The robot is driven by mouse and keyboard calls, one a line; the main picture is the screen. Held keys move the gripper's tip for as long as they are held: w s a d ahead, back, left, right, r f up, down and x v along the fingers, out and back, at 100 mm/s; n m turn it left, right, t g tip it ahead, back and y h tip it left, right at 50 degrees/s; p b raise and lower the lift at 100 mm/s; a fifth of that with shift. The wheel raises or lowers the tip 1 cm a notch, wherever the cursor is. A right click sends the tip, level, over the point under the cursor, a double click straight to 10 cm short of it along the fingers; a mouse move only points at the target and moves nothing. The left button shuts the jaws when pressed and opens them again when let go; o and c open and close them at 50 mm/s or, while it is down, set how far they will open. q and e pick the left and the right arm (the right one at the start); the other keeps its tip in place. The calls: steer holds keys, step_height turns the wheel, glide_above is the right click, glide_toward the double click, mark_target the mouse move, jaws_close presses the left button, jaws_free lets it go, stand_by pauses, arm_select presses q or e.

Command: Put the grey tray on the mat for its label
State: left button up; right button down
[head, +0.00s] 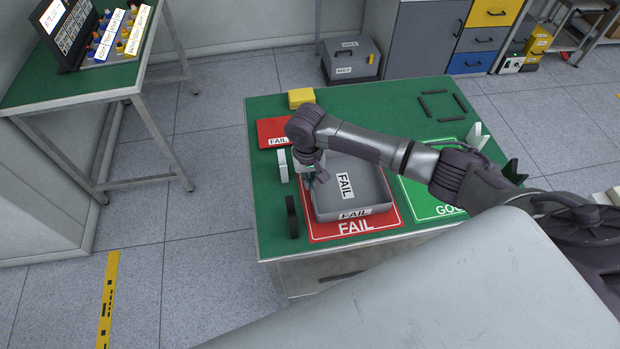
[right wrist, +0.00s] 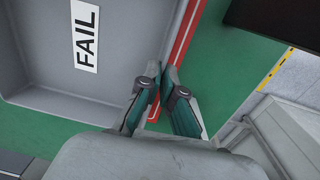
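The grey tray (head: 372,201) lies flat on the red FAIL mat (head: 322,232) at the front of the green table. It has a white FAIL label inside and another on its front wall. The tray also shows in the right wrist view (right wrist: 40,60). My right gripper (head: 318,180) is at the tray's left far part. My left gripper is not in view.
The green GOOD mat (head: 423,199) lies to the right, partly behind my arm. A red box with a FAIL label (head: 272,132) and a yellow block (head: 301,97) stand at the table's far left. A white upright piece (head: 283,166) and a black one (head: 292,216) stand along the left edge.

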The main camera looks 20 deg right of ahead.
steer(key=c, duration=1.7)
jaws_free()
steer(key=shift+f, duration=0.1)
steer(key=shift+c, duration=0.2)
steer(key=o, duration=0.4)
steer(key=r, duration=0.8)
steer(key=r+b, duration=0.1)
steer(key=r, duration=0.3)
steer(key=shift+a+r, duration=0.15)
steer(key=shift+a, duration=0.1)
